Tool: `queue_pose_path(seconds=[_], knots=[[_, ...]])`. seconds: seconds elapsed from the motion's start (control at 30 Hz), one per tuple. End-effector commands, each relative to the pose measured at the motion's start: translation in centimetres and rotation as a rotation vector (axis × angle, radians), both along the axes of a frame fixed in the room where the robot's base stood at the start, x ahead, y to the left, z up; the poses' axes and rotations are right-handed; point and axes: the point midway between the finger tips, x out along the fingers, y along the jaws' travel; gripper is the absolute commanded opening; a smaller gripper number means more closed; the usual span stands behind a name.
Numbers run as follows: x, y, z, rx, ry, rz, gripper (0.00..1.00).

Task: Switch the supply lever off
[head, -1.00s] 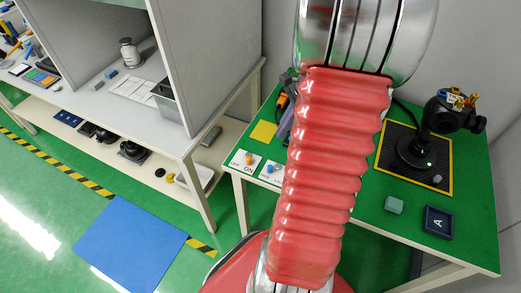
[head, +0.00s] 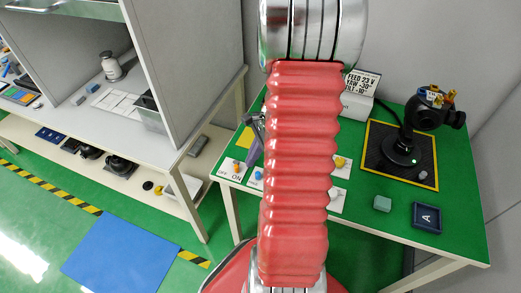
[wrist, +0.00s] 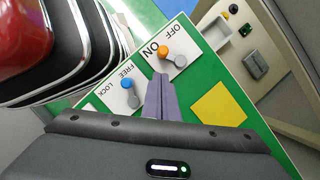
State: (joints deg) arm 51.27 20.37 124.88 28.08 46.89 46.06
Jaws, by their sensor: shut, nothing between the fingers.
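The supply lever has an orange knob (head: 237,167) on a white plate marked OFF and ON, at the left front corner of the green table. In the wrist view its orange knob (wrist: 164,52) leans from a grey pivot toward the ON word. My gripper (wrist: 160,77) is shut and empty, its purple fingers pointing at the plate with the tips just below the orange knob. I cannot tell whether they touch it. In the head view the gripper (head: 251,161) shows partly beside my red arm, just right of the knob.
A blue-knobbed lever (wrist: 127,85) marked FREE and LOCK stands beside the supply lever. A yellow square (wrist: 219,105) lies on the other side. A black gimbal camera (head: 402,150) stands on a dark mat. My arm hides the table's middle in the head view.

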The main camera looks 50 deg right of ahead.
Motion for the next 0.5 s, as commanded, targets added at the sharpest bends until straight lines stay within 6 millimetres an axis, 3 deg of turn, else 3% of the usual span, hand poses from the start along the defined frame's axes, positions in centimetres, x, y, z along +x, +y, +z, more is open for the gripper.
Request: queue_pose_path(seconds=[0.2, 0.5], knots=[[0.9, 1.6, 0.0, 0.001, 0.002, 0.0, 0.0], [1.0, 1.8, 0.0, 0.001, 0.001, -0.001, 0.0]])
